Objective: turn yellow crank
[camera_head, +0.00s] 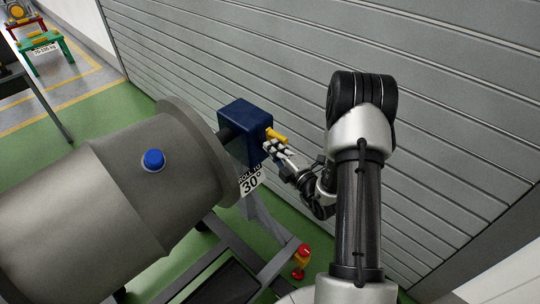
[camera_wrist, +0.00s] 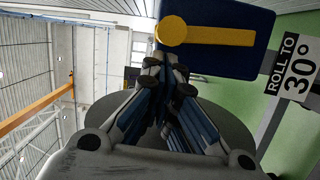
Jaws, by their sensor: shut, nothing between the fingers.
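The yellow crank (camera_head: 276,135) sits on the outer face of a dark blue box (camera_head: 246,124) at the end of the grey engine body. In the wrist view the crank (camera_wrist: 218,36) is a flat yellow bar with a round yellow end at its left, lying roughly level across the blue box (camera_wrist: 222,66). My gripper (camera_head: 276,150) is just beside the crank. In the wrist view my gripper (camera_wrist: 166,72) is shut and empty, with its fingertips just below the round end. I cannot tell whether they touch it.
A "ROLL TO 30°" sign (camera_head: 251,180) is below the box. The grey engine body (camera_head: 110,200) has a blue knob (camera_head: 153,161) on it. A slatted grey wall (camera_head: 240,50) runs close behind.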

